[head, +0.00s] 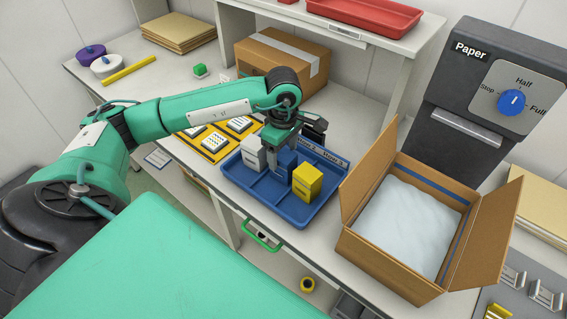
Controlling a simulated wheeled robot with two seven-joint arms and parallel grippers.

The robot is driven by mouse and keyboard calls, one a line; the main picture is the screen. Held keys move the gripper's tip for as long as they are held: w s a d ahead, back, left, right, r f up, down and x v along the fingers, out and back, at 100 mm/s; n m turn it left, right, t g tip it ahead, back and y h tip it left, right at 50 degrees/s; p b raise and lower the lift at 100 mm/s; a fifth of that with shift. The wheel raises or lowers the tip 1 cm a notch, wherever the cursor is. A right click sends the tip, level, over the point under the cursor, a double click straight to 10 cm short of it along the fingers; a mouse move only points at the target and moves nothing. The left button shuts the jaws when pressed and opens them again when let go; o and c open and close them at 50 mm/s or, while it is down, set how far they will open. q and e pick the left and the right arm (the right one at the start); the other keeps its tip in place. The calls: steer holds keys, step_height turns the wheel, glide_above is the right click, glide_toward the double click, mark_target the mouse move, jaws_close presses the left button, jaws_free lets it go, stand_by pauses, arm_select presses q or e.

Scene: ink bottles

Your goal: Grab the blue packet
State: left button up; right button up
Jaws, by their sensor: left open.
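The blue packet (286,168) stands in the blue divided tray (238,192) on the bench, between a grey-white packet (251,153) and a yellow packet (307,181). My left gripper (277,154) points down at the blue packet from above, its jaws open. The gripper hides the packet's top and part of its sides. I cannot tell whether the fingers touch it. My right gripper is not in view.
An open carton (408,225) with white filling stands right of the tray, its flap close to the tray's edge. A yellow board (212,142) with white cards lies to the left. A closed cardboard box (284,58) and a paper dispenser (480,105) stand behind.

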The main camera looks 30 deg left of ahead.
arm_select(q)
steer(key=shift+s+d+f+p, duration=0.1)
steer(key=shift+f+p, duration=0.3)
steer(key=shift+f, duration=1.4)
steer(key=c, duration=1.1)
steer(key=shift+r, duration=0.1)
